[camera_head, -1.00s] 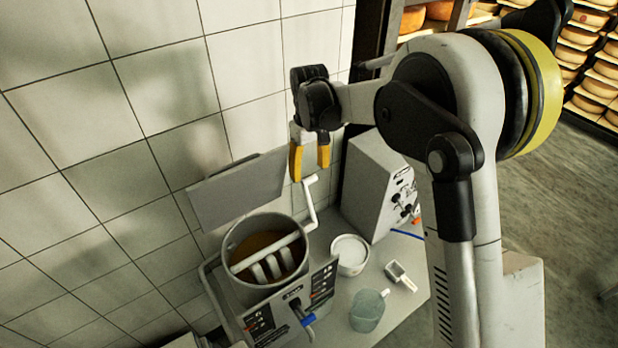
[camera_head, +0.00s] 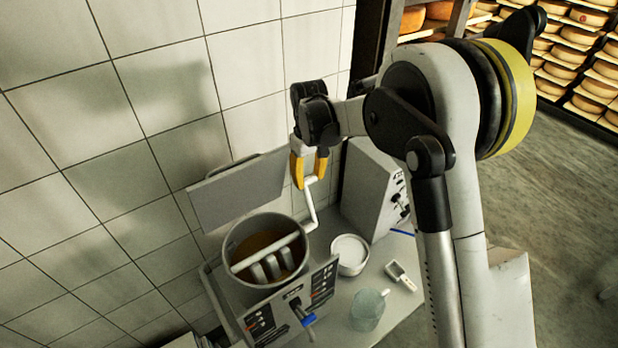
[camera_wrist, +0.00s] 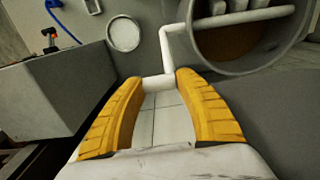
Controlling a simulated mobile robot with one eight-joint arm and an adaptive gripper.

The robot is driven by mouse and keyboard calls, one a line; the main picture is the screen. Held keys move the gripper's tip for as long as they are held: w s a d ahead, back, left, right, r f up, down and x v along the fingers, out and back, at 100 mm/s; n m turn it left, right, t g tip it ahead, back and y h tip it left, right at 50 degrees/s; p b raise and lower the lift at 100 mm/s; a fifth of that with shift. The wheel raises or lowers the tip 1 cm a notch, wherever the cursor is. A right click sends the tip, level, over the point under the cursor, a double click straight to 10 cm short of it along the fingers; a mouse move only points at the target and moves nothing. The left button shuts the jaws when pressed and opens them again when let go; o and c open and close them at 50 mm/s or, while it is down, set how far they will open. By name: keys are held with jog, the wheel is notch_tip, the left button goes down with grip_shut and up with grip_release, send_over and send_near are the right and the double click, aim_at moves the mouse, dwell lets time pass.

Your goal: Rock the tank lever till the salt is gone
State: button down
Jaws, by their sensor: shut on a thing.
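The tank (camera_head: 234,240) is a grey round pot holding brown liquid, with a white paddle (camera_head: 270,254) across its top. A white cranked lever (camera_head: 313,212) rises at its right side. My gripper (camera_head: 309,181) has yellow fingers and is at the lever's upper end. In the wrist view, my gripper (camera_wrist: 158,84) is shut on the handle of the lever (camera_wrist: 166,50), with the handle across between the fingertips. The tank (camera_wrist: 222,62) shows at upper right there. I cannot make out any salt in the tank.
A white bowl with white contents (camera_head: 350,250), a small scoop (camera_head: 402,276) and a clear jug (camera_head: 368,311) stand right of the tank. A grey box with knobs (camera_head: 372,190) stands behind them. A control panel (camera_head: 292,311) with a blue-handled valve fronts the tank. A tiled wall is close at left.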

jog(key=shift+d, duration=0.1)
jog(key=shift+s+d+r+t+y+b, duration=0.25)
jog(key=shift+s+d+t+y+b, duration=0.25)
jog(key=shift+s+t+b, duration=0.3)
jog(key=s+d+f+t+y+b, duration=0.1)
jog(key=s+d+t+y+b, duration=0.3)
jog(key=s, duration=0.5)
jog(key=shift+d+t+b, duration=0.8)
jog(key=shift+d+b, duration=0.2)
jog(key=shift+b, duration=0.65)
jog(key=shift+f, duration=0.1)
jog(key=c, duration=0.9)
grip_release()
jog(key=shift+o, duration=0.2)
jog(key=shift+d, duration=0.1)
